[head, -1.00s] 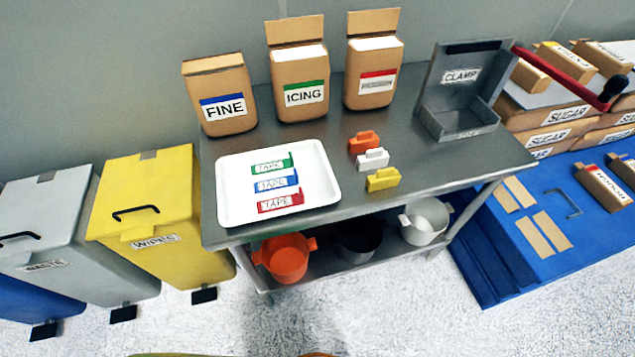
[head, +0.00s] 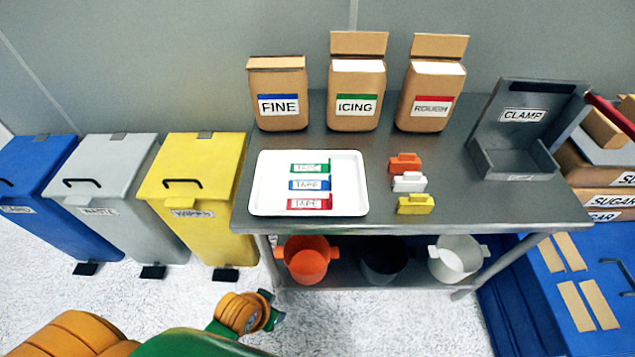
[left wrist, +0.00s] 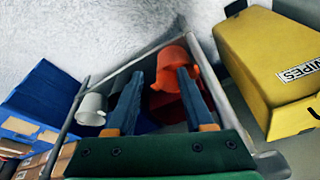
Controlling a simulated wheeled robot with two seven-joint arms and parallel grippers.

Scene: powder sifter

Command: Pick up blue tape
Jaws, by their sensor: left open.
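The blue tape (head: 310,185) lies flat in a white tray (head: 258,203) on the grey metal table, between the green tape (head: 310,168) and the red tape (head: 309,203). My left gripper, low in front of the table in the head view, shows clearly in the left wrist view (left wrist: 159,74). Its two fingers are apart with nothing held between them. It is below and away from the tray. No tape shows in the left wrist view. My right gripper is not in view.
FINE, ICING and ROUGH bags (head: 352,105) line the table's back. Orange, white and yellow clips (head: 415,204) lie right of the tray. Pots sit on the lower shelf, including an orange one (head: 306,262). Bins such as the yellow one (head: 195,185) stand left.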

